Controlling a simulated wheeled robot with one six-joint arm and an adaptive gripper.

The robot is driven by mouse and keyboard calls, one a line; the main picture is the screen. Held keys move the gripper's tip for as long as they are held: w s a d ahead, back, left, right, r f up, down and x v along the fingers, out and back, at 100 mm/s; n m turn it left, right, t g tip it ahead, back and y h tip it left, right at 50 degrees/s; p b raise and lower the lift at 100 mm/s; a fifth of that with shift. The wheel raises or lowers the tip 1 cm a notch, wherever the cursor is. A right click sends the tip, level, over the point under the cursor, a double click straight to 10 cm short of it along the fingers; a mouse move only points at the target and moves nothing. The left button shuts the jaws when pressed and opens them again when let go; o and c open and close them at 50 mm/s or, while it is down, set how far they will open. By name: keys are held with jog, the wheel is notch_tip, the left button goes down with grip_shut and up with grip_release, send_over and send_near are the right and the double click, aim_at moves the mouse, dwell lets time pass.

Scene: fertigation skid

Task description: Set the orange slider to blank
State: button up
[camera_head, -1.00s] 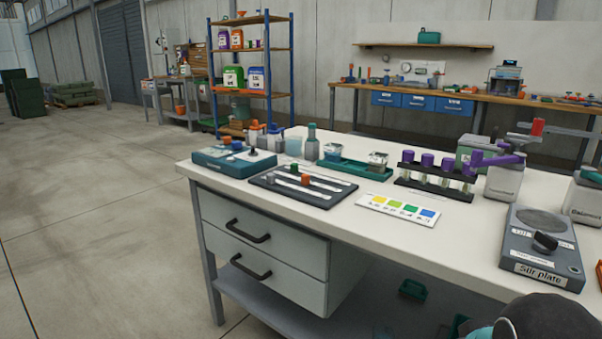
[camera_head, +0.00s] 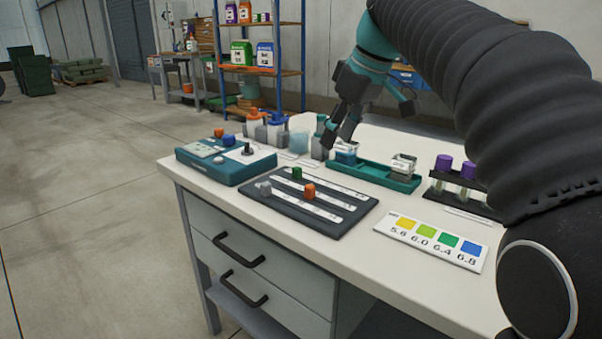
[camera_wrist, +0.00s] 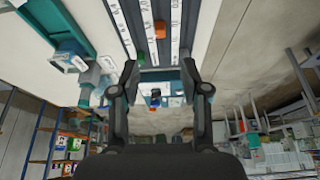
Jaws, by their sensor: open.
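The dark slider panel (camera_head: 345,218) lies flat near the front edge of the bench, with three white scale tracks. The orange slider (camera_head: 309,191) is a small block on the middle track, near its centre. A green slider (camera_head: 297,173) sits on the far track and a grey one (camera_head: 264,188) on the near track. My gripper (camera_head: 345,130) is open and empty, above the bench behind the panel and apart from the sliders. In the wrist view the orange slider (camera_wrist: 160,29) shows beyond my open gripper (camera_wrist: 162,70).
A teal box with knobs (camera_head: 225,160) stands left of the panel. A green tray (camera_head: 375,174) with small containers lies behind it. A pH colour card (camera_head: 432,242) and a rack of purple-capped vials (camera_head: 462,180) are to the right.

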aim_at(309, 185)
jog(key=x, duration=0.4)
jog(key=b+x, duration=0.1)
jog(key=x, duration=0.4)
jog(key=a+b+x, duration=0.1)
jog(key=x, duration=0.4)
jog(key=shift+w+r, duration=0.3)
jog(key=shift+w, duration=0.1)
grip_shut()
